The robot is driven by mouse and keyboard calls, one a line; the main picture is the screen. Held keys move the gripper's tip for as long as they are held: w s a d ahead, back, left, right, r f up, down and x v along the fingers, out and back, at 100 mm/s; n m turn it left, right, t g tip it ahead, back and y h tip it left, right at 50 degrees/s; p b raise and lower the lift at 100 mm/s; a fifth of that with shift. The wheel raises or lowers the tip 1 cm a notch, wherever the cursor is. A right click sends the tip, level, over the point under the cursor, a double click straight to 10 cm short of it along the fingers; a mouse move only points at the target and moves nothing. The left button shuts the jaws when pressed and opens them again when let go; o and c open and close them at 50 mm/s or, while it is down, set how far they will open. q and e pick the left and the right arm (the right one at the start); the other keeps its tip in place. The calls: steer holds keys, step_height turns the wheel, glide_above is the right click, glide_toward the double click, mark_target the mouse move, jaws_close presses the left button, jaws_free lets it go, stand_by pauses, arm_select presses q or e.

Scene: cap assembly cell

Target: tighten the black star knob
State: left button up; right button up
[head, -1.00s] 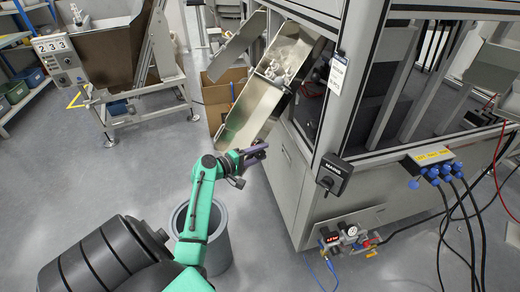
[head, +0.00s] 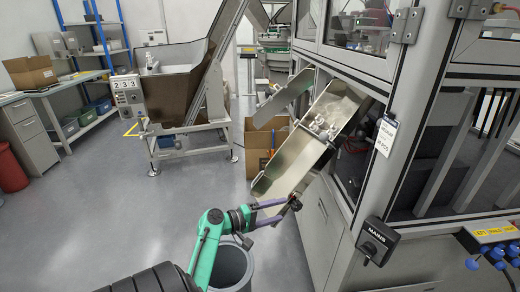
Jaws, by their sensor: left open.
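The black star knob (head: 296,204) shows as a small dark shape below the lower part of the sloping metal chute (head: 291,165), against the side of the machine. My left gripper (head: 284,209) comes in from the left at the chute's lower end. Its two purple-grey fingers are apart, and their tips point right, close to the knob. I cannot tell whether they touch it or how far they reach around it. The knob's lobes are too small to make out. My right gripper is not in view.
The machine frame (head: 376,150) stands close on the right, with a black switch box (head: 377,241) on its corner. A grey bin (head: 232,268) stands below my left wrist. A cardboard box (head: 260,143) is behind the chute. The floor at left is clear.

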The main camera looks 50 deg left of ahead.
arm_select(q)
steer(key=v, duration=0.6)
steer(key=shift+s, duration=0.3)
steer(key=shift+a, duration=0.1)
